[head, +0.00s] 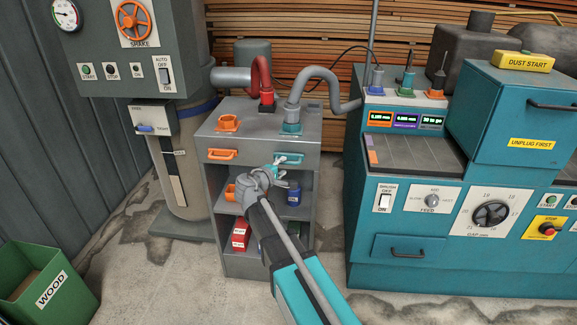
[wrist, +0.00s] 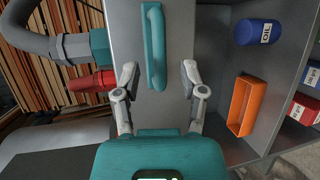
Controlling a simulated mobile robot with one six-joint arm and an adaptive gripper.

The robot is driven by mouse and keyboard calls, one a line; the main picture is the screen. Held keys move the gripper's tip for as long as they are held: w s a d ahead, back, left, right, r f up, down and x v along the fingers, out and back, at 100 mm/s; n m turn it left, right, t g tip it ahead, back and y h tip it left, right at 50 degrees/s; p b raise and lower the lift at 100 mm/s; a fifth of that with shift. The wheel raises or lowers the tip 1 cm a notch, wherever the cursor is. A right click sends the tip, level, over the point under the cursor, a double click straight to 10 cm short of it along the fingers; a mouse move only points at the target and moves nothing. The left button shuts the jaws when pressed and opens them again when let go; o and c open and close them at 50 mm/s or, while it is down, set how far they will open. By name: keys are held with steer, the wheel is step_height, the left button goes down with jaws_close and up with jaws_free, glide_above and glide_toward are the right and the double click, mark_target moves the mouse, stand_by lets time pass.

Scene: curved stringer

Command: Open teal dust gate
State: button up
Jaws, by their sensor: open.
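The teal dust gate handle (head: 290,160) is a bar on the upper front of the grey cabinet (head: 249,259), right of a matching orange handle (head: 222,154). In the wrist view the teal handle (wrist: 154,45) runs up the grey panel, attached at both ends. My gripper (head: 281,170) is in front of the cabinet at the teal handle. In the wrist view my gripper (wrist: 160,76) is open, with one finger on each side of the handle's lower end. The fingers look apart from the bar; their depth gap is hard to judge. My gripper partly hides the handle in the head view.
A grey hose (head: 322,77) enters a teal collar (head: 292,128) above the handle; a red hose (head: 259,75) is beside it. Open shelves below hold an orange bin (wrist: 241,105) and a blue oil can (wrist: 258,32). A teal machine (head: 450,240) stands to the right.

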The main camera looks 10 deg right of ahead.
mark_target(287, 163)
steer(key=shift+b+x, duration=0.3)
steer(key=shift+x, duration=1.75)
jaws_close()
